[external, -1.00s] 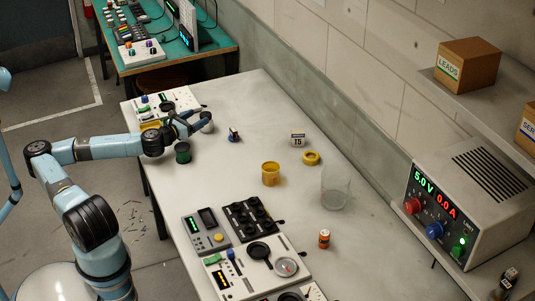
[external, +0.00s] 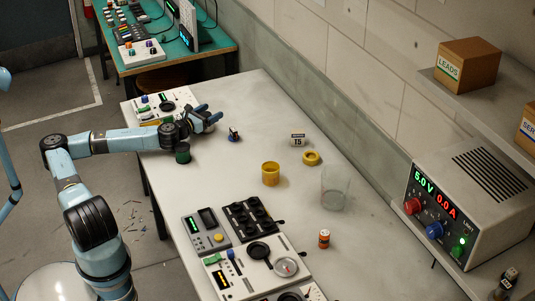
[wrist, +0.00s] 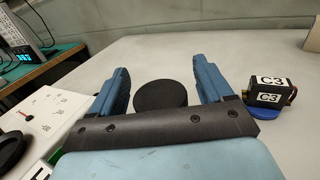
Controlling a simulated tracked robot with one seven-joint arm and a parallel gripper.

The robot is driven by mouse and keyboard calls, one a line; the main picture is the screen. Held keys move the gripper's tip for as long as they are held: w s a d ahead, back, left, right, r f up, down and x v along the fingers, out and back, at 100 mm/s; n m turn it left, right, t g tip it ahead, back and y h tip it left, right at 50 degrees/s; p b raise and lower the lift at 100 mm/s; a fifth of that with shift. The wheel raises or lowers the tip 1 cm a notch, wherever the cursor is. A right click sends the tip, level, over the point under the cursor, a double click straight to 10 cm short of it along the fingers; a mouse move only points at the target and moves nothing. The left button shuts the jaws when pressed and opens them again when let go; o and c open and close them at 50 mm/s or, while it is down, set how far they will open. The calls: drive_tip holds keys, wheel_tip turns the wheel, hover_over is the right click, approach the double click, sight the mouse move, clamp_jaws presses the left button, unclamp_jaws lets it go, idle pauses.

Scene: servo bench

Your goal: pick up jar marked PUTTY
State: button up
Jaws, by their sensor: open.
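No PUTTY label is readable in either view. In the wrist view a dark round lid or disc (wrist: 161,95) shows between the two fingers of my gripper (wrist: 160,68); its side is hidden, so I cannot tell whether it is the PUTTY jar. The fingers are apart on either side of it, with no clear contact. In the external view my gripper (external: 211,115) is low over the far left end of the bench. A yellow jar (external: 271,174) stands mid-bench, with no readable label. A dark green round container (external: 183,154) stands close below my wrist.
A C3 block (wrist: 268,93) on a blue base stands right of the fingers. White panels (wrist: 45,120) lie to the left. A T5 item (external: 298,140), yellow ring (external: 311,158), clear beaker (external: 335,188) and orange bottle (external: 324,239) stand farther along. The bench's middle has free room.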

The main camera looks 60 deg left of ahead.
drive_tip(key=c, duration=1.1)
drive_tip(key=shift+r, duration=0.1)
drive_tip(key=shift+c, duration=0.2)
